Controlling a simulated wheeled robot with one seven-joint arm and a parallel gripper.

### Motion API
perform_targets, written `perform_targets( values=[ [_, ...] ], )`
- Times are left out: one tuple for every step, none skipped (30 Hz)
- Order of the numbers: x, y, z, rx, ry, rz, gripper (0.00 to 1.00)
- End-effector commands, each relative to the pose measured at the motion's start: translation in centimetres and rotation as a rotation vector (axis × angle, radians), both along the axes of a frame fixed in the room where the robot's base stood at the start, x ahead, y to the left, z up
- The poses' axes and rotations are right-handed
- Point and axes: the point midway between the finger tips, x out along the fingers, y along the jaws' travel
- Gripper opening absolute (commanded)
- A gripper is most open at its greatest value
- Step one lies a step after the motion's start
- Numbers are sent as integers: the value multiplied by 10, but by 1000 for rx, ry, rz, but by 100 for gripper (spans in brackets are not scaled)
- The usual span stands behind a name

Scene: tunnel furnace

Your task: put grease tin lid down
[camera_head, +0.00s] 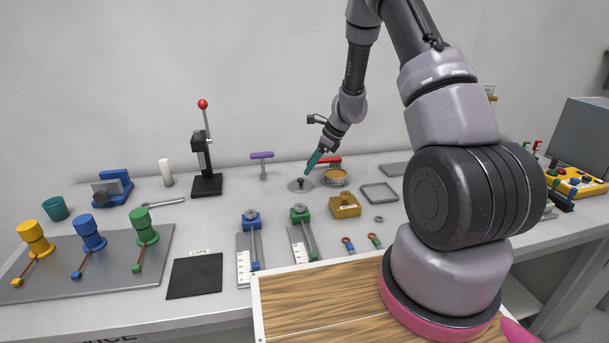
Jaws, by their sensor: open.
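The grease tin lid (293,187) looks like a flat grey disc with a dark knob, lying on the bench at the middle back. I cannot tell whether the tips touch the knob. The far finger is mostly hidden behind the near one.
A red-handled tool (329,161) lies behind the tin. A purple T-handle (262,158) stands to the left and a black lever press (206,165) farther left. A yellow block (345,206) and a grey tray (379,193) are nearby. The bench left of the lid is clear.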

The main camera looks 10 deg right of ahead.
Motion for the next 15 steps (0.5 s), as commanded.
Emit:
perform_targets(
  values=[
    [-2, -6, 11, -1, -3, 0, 56],
    [-3, -9, 17, -1, -3, -1, 56],
    [-5, -12, 23, -1, -2, -1, 56],
    [-6, -15, 28, -1, -3, -1, 56],
    [-7, -17, 32, -2, -2, 1, 56],
    [-8, -19, 38, 0, -2, 0, 56],
    [-9, -21, 42, 0, -2, 1, 56],
    [-9, -23, 45, -1, -2, 1, 56],
    [-10, -25, 48, 0, -1, 0, 56],
    [-11, -26, 50, 0, -1, 0, 56],
    [-12, -27, 52, 0, 0, 1, 56],
    [-12, -28, 53, 0, 0, 1, 56],
    [-12, -29, 54, 0, 0, 1, 56],
    [-13, -29, 55, 0, 1, 0, 56],
    [-13, -29, 56, 0, 0, 2, 56]
  ],
)
